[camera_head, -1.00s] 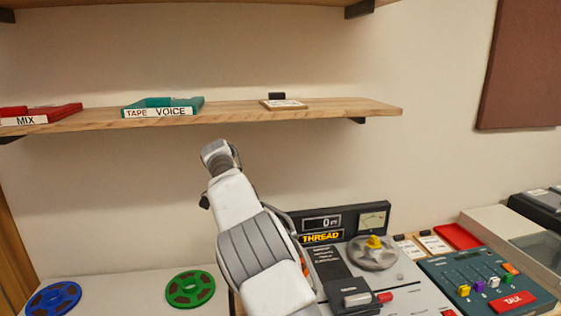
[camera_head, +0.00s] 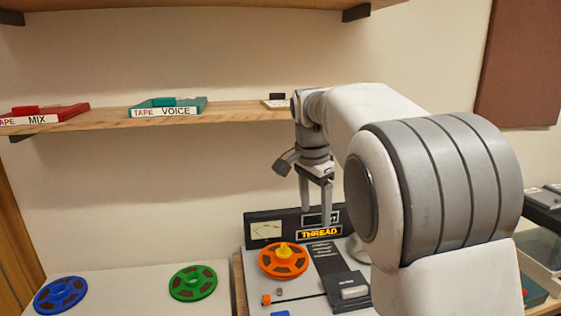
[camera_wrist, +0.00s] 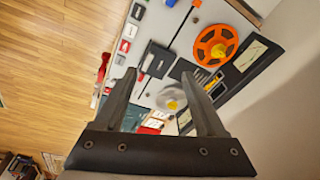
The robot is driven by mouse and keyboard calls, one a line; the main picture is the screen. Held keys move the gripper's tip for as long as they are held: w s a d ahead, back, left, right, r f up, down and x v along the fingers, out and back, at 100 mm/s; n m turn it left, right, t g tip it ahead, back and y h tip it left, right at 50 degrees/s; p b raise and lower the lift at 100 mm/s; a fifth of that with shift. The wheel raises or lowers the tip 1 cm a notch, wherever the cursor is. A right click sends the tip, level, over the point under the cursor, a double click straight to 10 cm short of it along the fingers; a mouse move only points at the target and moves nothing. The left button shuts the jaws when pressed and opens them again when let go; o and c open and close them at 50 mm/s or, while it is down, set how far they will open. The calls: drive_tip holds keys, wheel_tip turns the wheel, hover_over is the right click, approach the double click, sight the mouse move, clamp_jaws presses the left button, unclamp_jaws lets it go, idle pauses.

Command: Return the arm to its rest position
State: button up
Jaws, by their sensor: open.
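My gripper (camera_head: 315,214) hangs fingers-down at the end of my bent arm, in front of the wall and above the back of the tape machine (camera_head: 296,291). In the wrist view my gripper (camera_wrist: 159,76) shows two spread fingers with nothing held between them. The orange reel (camera_head: 283,261) sits on the machine's left spindle, below and left of the fingers. The grey reel (camera_wrist: 172,97) shows in the wrist view. My arm hides much of the machine's right side in the head view.
A wooden shelf (camera_head: 229,115) at the back holds a red MIX box (camera_head: 66,115) and a teal VOICE box (camera_head: 170,107). A blue reel (camera_head: 60,296) and a green reel (camera_head: 192,283) lie on the counter at left. Wall space left of the gripper is clear.

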drive_tip(key=s+d+f+n+t, duration=0.1)
drive_tip(key=s+d+n, duration=0.1)
drive_tip(key=s, duration=0.7)
drive_tip(key=s+d+f+n+t, duration=0.1)
drive_tip(key=s+n, duration=0.4)
drive_tip(key=s, duration=0.5)
drive_tip(key=s+d+n+t+y, duration=0.1)
drive_tip(key=s+d+n+t, duration=0.1)
drive_tip(key=s, duration=0.8)
drive_tip(key=shift+d+f+n+p, duration=0.45)
drive_tip(key=shift+d+n, duration=0.3)
drive_tip(key=shift+n, duration=0.35)
drive_tip(key=shift+s+d, duration=0.1)
drive_tip(key=shift+d, duration=0.05)
